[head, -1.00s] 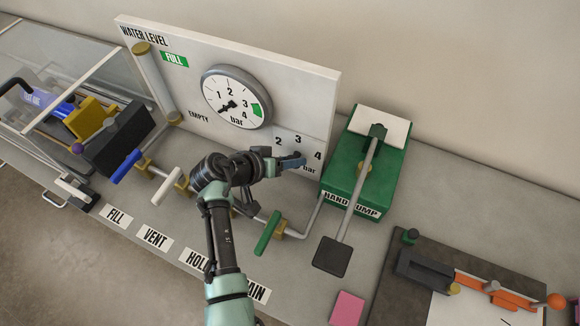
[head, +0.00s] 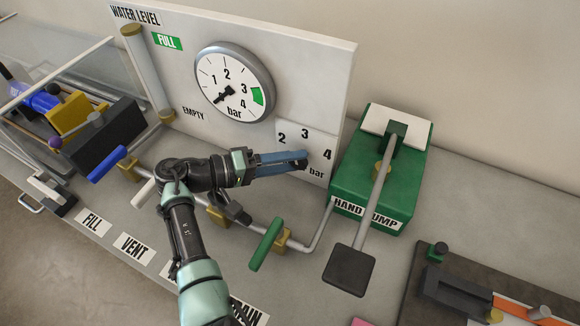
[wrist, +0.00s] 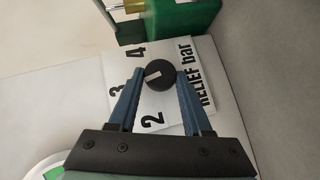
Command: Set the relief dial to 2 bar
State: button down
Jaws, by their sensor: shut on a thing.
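The relief dial (wrist: 160,75) is a small round black knob with a white pointer mark, on a white plate (wrist: 175,112) printed 2, 3, 4 and RELIEF bar. In the wrist view its pointer is toward the left, roughly at the 3. My gripper (wrist: 159,77) has its blue fingers on either side of the knob and is shut on it.
The green hand pump (head: 372,190) with its long lever stands just right of the dial. A green-handled valve (head: 266,245) and pipes lie below my gripper. The round pressure gauge (head: 233,84) is above on the panel, its needle pointing down-left.

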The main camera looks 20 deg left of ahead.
jog(key=shift+f+n+t+h+b, duration=0.1)
jog(key=shift+n+t+h+b, duration=0.2)
dwell(0.4)
jog(key=shift+c, duration=1.8)
grip_release()
